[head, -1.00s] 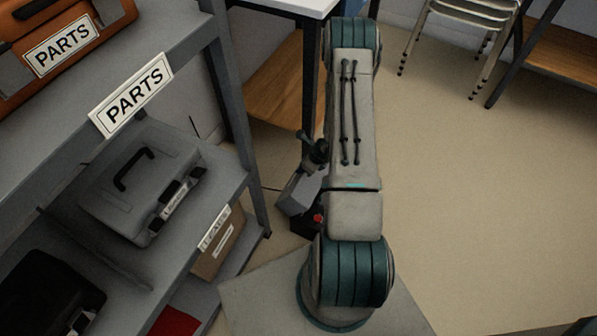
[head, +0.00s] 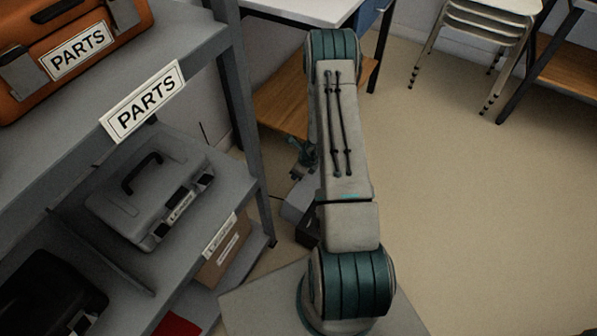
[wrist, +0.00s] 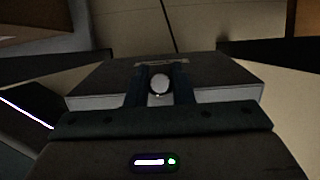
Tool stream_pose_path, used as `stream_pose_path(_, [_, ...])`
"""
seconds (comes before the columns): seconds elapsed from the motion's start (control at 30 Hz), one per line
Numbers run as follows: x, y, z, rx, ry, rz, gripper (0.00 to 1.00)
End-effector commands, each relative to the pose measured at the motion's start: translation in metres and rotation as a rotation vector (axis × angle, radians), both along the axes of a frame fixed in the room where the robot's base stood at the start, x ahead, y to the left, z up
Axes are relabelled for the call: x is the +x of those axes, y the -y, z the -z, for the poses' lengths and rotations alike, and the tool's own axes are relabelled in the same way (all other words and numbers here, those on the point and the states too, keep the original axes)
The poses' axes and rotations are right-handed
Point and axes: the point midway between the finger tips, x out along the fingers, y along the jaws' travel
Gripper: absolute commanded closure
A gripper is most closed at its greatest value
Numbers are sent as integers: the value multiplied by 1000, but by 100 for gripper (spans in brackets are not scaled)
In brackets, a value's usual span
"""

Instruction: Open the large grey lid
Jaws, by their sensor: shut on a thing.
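My gripper (wrist: 159,78) shows in the wrist view with its two dark fingers on either side of a pale round knob (wrist: 160,84). It is shut on this knob. Behind the fingers lies a broad grey lid (wrist: 215,78) with a lighter front edge. In the head view my gripper (head: 301,160) is small and partly hidden behind my arm. Below it a grey panel (head: 296,204), seemingly the same lid, stands beside a dark box (head: 307,233). My arm covers part of both, so the lid's exact angle cannot be told.
A grey shelf unit (head: 262,195) at the left holds a grey case (head: 140,215), a black case (head: 45,300), an orange case (head: 105,25) and a cardboard box (head: 222,262). A table (head: 290,10) stands behind the arm. Stacked chairs (head: 480,35) are at upper right. The floor at right is clear.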

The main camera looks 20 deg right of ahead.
Motion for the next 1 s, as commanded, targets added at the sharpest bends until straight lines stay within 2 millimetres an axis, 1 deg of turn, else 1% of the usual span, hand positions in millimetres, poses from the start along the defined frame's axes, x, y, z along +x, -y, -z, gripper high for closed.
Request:
stream_pose_path(0.13, [1,-1,0,3,2,0,100])
stream_pose_path(0.17, [1,-1,0,3,2,0,71])
stream_pose_path(0.2, [1,-1,0,3,2,0,60])
stream_pose_path(0.47, [0,0,0,2,1,0,60])
stream_pose_path(0.57, [-1,1,-5,1,2,0,60])
stream_pose_path(0.67, [-3,3,-17,0,2,0,60])
stream_pose_path(0.77, [-9,7,-37,0,3,2,60])
stream_pose_path(1.0, [-24,18,-90,1,3,0,60])
